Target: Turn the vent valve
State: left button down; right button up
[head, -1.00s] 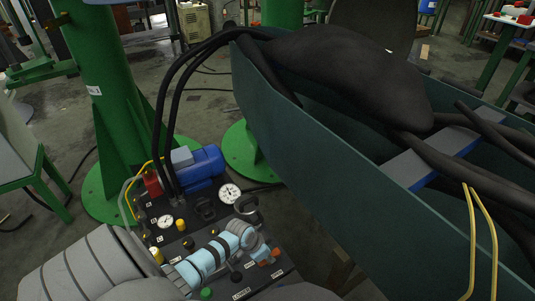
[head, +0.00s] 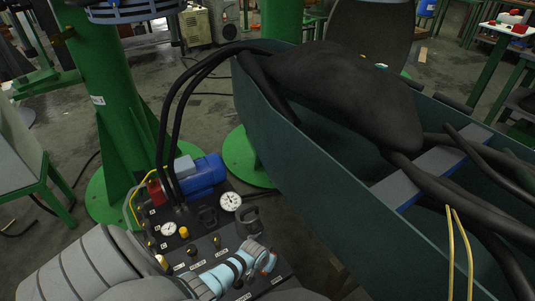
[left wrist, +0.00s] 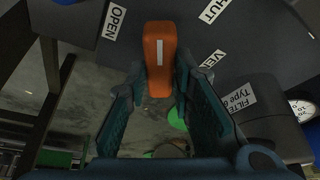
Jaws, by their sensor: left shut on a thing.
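The vent valve's handle (left wrist: 159,58) is orange with a white stripe and lies lengthwise between my left gripper's (left wrist: 160,80) fingertips in the left wrist view. The fingers press against its two sides. The stripe runs up and down in that picture. An OPEN label (left wrist: 113,20) is at upper left and a partly cut SHUT label (left wrist: 212,11) at upper right. A VENT label (left wrist: 212,59) is partly hidden by a finger. In the head view my light blue left gripper (head: 258,258) is over the panel's right edge, and a bit of orange shows beside it. My right gripper is not seen.
The black panel (head: 222,246) carries gauges (head: 231,202), knobs and a blue motor (head: 203,176). Black hoses (head: 167,120) rise from it. A dark green trough (head: 330,205) stands close on the right. A green column (head: 115,120) stands behind on the left.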

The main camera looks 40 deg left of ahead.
pick_arm(q)
jog(key=n+y, duration=0.1)
jog(key=n, duration=0.1)
jog(key=shift+w+d+n+p, duration=0.1)
jog(key=shift+d+n+p, duration=0.05)
jog(key=shift+n+p, duration=0.25)
jog(key=n+g, duration=0.1)
jog(key=n, duration=0.1)
jog(key=shift+n+y, duration=0.4)
jog(key=n+g+y+b, duration=0.1)
jog(key=n, duration=0.3)
jog(key=shift+w+f+b, duration=0.1)
jog(key=shift+b, duration=0.25)
jog(key=shift+d+n+g+b, duration=0.1)
jog(key=shift+n+g+b, duration=0.4)
jog(key=shift+n, duration=1)
